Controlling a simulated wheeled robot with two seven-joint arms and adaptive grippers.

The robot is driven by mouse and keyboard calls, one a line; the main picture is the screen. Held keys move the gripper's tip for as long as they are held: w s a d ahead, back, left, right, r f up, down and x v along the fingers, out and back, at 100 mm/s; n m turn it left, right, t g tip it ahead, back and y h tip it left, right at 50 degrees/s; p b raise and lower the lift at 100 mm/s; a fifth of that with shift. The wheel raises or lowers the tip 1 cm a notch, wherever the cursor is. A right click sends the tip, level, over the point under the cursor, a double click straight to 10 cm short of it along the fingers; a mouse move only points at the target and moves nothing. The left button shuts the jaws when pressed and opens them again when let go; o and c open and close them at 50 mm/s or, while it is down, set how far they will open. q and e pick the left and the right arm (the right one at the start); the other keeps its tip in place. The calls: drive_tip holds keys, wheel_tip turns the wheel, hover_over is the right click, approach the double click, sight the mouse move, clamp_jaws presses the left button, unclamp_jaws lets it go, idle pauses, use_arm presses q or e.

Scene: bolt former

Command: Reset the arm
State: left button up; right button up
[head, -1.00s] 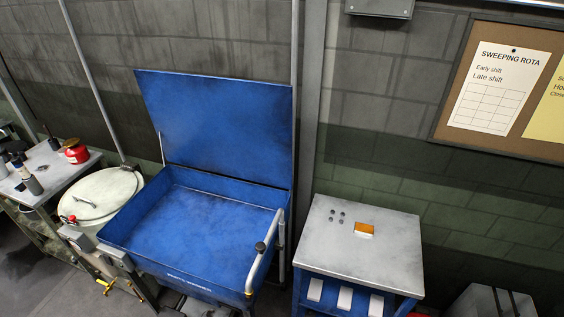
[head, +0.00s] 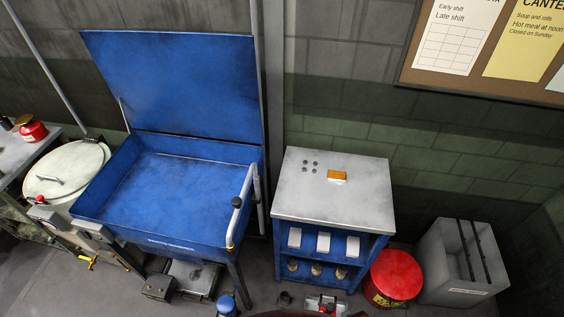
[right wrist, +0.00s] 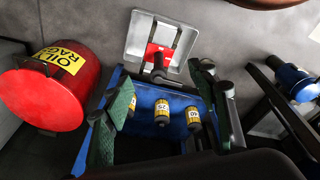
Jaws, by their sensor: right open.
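My right gripper (right wrist: 163,88) shows in the right wrist view. Its two dark fingers with green pads are spread apart, with nothing held between them. Beyond and between them are the blue cabinet's shelf and several dark cylinders with yellow labels (right wrist: 162,112). Neither gripper shows in the head view, and my left gripper is in no view.
The grey-topped blue cabinet (head: 335,205) stands right of the open blue parts washer (head: 165,200). A red oily-rag bin (head: 394,276) and a grey slotted box (head: 445,265) stand further right. A white drum (head: 65,172) is at left. Some grey floor is clear.

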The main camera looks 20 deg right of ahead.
drive_tip(key=s+f+g, duration=0.1)
drive_tip(key=s+f, duration=1.6)
drive_tip(key=s, duration=0.2)
drive_tip(key=shift+f+n, duration=0.2)
drive_tip(key=shift+n, duration=0.1)
drive_tip(key=shift+a, duration=0.1)
